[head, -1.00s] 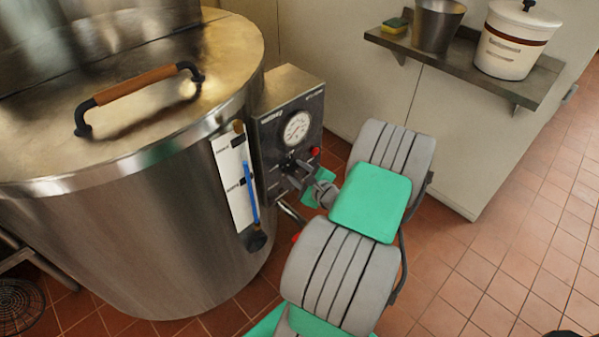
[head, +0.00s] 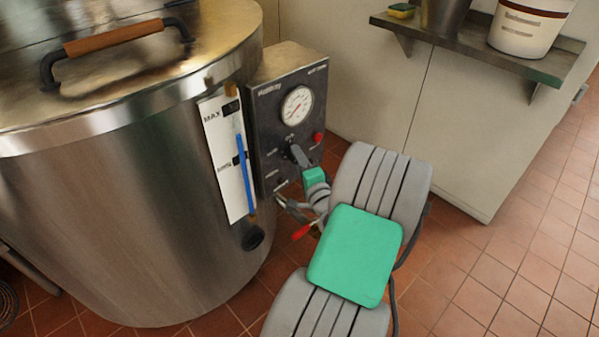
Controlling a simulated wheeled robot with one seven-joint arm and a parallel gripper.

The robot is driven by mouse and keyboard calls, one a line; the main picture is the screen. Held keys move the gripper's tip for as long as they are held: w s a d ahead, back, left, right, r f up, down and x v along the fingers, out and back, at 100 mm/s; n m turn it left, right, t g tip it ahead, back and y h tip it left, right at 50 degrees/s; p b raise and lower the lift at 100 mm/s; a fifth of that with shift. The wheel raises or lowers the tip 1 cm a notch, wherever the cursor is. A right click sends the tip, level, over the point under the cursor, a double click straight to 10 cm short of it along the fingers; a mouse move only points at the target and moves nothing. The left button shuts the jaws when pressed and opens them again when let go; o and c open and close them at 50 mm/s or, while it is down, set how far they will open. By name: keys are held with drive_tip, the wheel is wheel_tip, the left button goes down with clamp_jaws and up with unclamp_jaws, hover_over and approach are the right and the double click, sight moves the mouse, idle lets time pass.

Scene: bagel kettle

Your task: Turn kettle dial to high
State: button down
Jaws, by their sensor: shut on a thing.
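The control box (head: 265,130) is dark metal and stands on the right side of the big steel kettle (head: 130,190). It carries a round white gauge (head: 297,106), and the dark dial (head: 288,153) is below that. My gripper (head: 297,154) reaches up to the dial from the lower right and is shut on it. Its grey fingers cover most of the dial, so the dial's pointer and setting cannot be read.
A red button (head: 318,138) sits right of the dial. A valve with a red handle (head: 303,231) is below the box, close to my wrist. A wall shelf (head: 480,55) holds a white bucket (head: 528,28). The tiled floor (head: 500,270) at right is clear.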

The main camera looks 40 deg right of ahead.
drive_tip(key=shift+f+n+t+b, duration=0.15)
drive_tip(key=shift+n+t+b, duration=0.5)
drive_tip(key=shift+n+b, duration=1)
drive_tip(key=shift+f+n+t+b, duration=0.15)
drive_tip(key=shift+n+t+b, duration=0.5)
drive_tip(key=shift+n+b, duration=0.95)
drive_tip(key=shift+n, duration=0.25)
drive_tip(key=c, duration=0.9)
unclamp_jaws()
